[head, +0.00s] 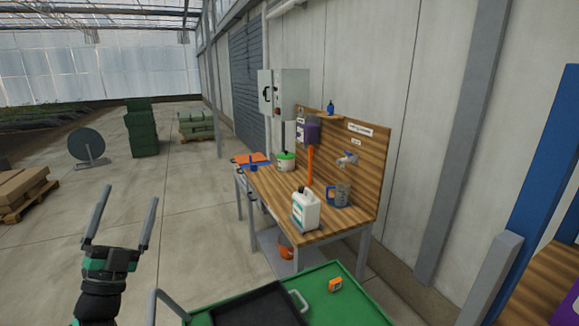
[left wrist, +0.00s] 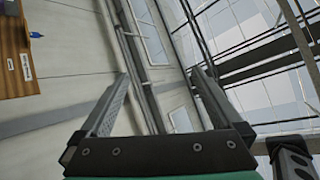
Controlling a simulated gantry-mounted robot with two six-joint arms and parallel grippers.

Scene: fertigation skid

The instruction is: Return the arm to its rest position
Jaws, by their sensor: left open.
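My left gripper (head: 122,220) points upward at the lower left of the head view, over the bare floor. Its two fingers are spread wide with nothing between them. In the left wrist view the same gripper (left wrist: 157,85) is open and empty, with the wall and roof frame behind it. It is well apart from the wooden bench (head: 262,187) and touches nothing that I can see. My right gripper does not show in either view.
A green cart (head: 325,305) with a black tray (head: 262,308) and an orange item (head: 335,285) stands to the gripper's right. Pallets of boxes (head: 24,188) stand left. The floor between is free.

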